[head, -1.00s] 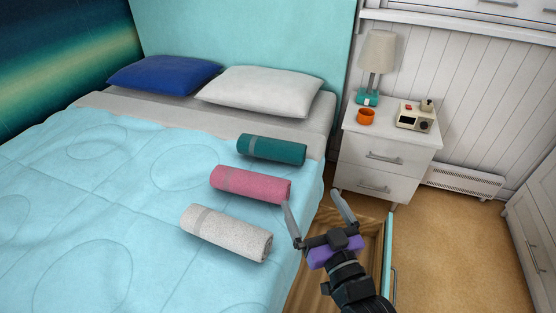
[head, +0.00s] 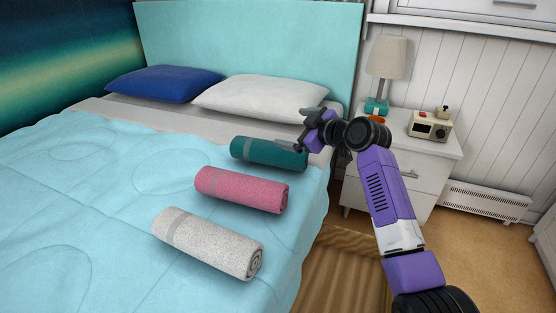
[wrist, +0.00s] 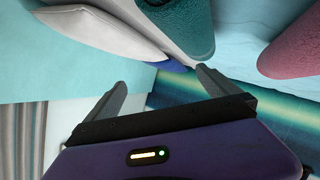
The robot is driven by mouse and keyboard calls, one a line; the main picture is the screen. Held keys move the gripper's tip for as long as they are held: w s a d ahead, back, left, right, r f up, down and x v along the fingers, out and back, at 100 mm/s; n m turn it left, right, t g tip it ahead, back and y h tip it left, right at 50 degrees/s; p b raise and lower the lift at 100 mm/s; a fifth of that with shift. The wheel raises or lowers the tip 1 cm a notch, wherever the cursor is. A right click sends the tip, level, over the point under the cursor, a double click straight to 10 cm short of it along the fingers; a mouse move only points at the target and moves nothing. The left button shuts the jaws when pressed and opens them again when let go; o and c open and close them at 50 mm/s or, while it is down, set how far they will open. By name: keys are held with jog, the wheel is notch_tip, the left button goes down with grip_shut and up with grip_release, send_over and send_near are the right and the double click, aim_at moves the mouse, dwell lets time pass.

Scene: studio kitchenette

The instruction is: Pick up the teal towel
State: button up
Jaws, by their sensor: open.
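The teal towel (head: 262,153) is a rolled cylinder with a paler band near its left end. It lies on the bed near the right edge, below the white pillow. My gripper (head: 292,129) is open and empty, just above and beside the towel's right end. One finger overlaps the towel in the head view, and I cannot tell whether it touches. In the wrist view the teal towel (wrist: 188,22) is at the top, cut off by the frame, beyond the fingertips of my gripper (wrist: 161,79) and not between them.
A pink towel (head: 240,190) and a white towel (head: 208,243) lie rolled nearer on the bed. A white pillow (head: 258,102) and a blue pillow (head: 165,83) are behind. The nightstand (head: 428,182) carries a lamp (head: 386,62), partly hidden orange cup and small device (head: 430,126).

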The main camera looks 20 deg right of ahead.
aim_at(282, 153)
jog(key=f+n+g, duration=0.1)
jog(key=s+a+f+n+g, duration=0.1)
jog(key=f, duration=0.1)
jog(key=s+f+n+g+y, duration=0.1)
jog(key=f, duration=0.1)
jog(key=shift+s+a+f, duration=0.2)
jog(key=shift+a+f, duration=0.05)
jog(key=shift+a, duration=0.15)
jog(key=shift+s+f+n, duration=0.15)
jog(key=shift+f+n, duration=0.05)
jog(key=shift+n, duration=0.1)
jog(key=shift+b+x, duration=0.65)
jog(key=shift+x, duration=0.85)
jog(key=shift+b+x, duration=1.3)
jog(key=shift+x, duration=1.15)
jog(key=shift+r, duration=0.2)
jog(key=shift+c, duration=0.4)
jog(key=c, duration=1.4)
